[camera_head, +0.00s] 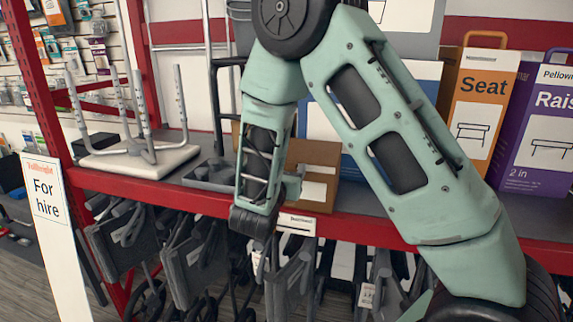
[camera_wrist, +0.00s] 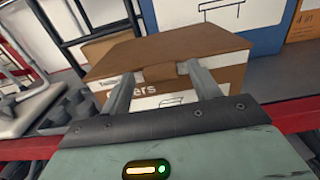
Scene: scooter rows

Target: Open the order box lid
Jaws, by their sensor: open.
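The order box (camera_wrist: 228,78) is a brown and white carton with printed text and a small picture on its front. Its brown lid (camera_wrist: 165,46) lies flat and looks shut in the wrist view. My gripper (camera_wrist: 158,76) is open, with its two fingers reaching to the upper front of the box, one on each side of a brown flap at the lid's front edge. I cannot tell whether the fingers touch it. In the head view the box (camera_head: 313,160) stands on the shelf, partly hidden behind my arm.
The red-edged shelf (camera_head: 352,228) also holds an orange and white Seat box (camera_head: 476,105) and a purple box (camera_head: 540,125) at right. An upturned stool (camera_head: 138,158) stands at left. A "For hire" sign (camera_head: 45,200) is at far left. Folded frames hang below the shelf.

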